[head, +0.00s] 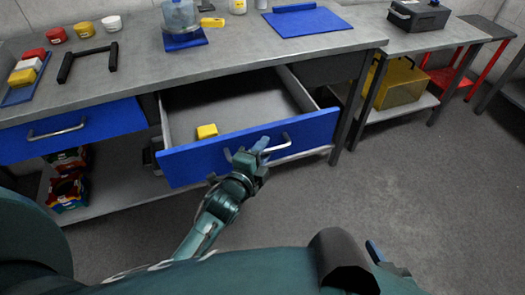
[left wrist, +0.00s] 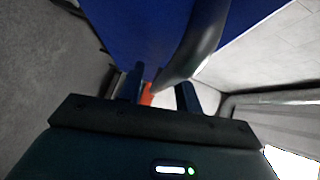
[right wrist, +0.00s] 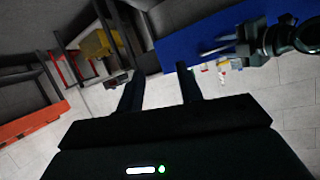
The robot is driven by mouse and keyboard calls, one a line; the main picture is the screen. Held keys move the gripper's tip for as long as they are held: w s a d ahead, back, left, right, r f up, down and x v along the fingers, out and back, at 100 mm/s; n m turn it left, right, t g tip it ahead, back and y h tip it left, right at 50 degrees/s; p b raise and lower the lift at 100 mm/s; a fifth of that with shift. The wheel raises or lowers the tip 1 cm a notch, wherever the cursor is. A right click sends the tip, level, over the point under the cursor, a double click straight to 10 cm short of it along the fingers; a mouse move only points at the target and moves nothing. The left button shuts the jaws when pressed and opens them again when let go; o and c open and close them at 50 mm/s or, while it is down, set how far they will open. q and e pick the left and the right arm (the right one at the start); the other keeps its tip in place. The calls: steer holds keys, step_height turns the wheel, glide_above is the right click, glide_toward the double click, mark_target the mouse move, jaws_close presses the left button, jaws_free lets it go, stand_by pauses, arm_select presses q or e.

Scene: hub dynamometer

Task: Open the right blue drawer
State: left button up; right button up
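The right blue drawer (head: 180,163) stands pulled out from under the bench in the head view, its inside showing. Its curved metal handle (head: 288,141) is on the front. My left gripper (head: 248,154) is at the handle, in front of the drawer face. In the left wrist view its two fingers (left wrist: 162,92) are apart, and the handle (left wrist: 205,42) runs down toward the gap between them; firm contact is not clear. My right gripper (right wrist: 158,90) is open and empty, away from the drawer; the blue front (right wrist: 205,40) shows beyond it.
A yellow block (head: 207,131) lies inside the open drawer. The left blue drawer (head: 70,131) is shut. The bench top (head: 235,50) holds a blue mat (head: 305,22), a black handle-shaped part (head: 88,62) and small containers. Floor to the right (head: 400,170) is clear.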

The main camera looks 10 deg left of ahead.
arm_select(q)
steer(key=shift+s, duration=0.1)
steer(key=p+v, duration=0.1)
steer(key=v, duration=1.2)
arm_select(e)
steer(key=shift+w+a, duration=0.15)
steer(key=shift+a, duration=0.1)
